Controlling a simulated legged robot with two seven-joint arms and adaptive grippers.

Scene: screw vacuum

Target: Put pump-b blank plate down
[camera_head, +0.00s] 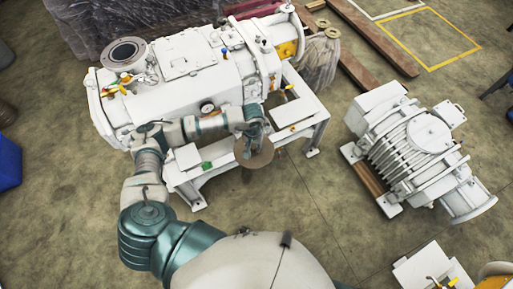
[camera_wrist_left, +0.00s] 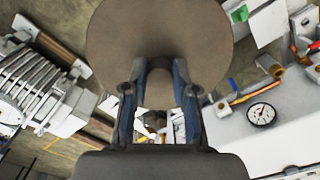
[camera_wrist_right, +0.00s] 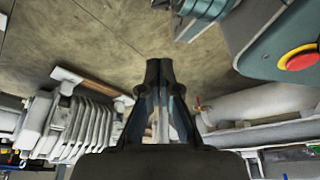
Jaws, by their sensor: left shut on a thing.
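The blank plate (camera_head: 256,158) is a round brown disc in the head view, held in front of the white frame of the large pump (camera_head: 190,80). My left gripper (camera_head: 250,136) is shut on its edge. In the left wrist view, the blank plate (camera_wrist_left: 160,35) fills the top middle, with the left fingers (camera_wrist_left: 160,75) at its near rim. The plate looks clear of the floor, but its height is hard to judge. My right gripper (camera_wrist_right: 159,72) shows only in the right wrist view. Its fingertips are together, with nothing seen held.
A white ribbed pump (camera_head: 415,150) stands on wooden blocks at the right; it also shows in the left wrist view (camera_wrist_left: 30,85). A pressure gauge (camera_wrist_left: 262,113) sits on the large pump. A red button (camera_wrist_right: 298,60) shows at right. Floor between the pumps is clear.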

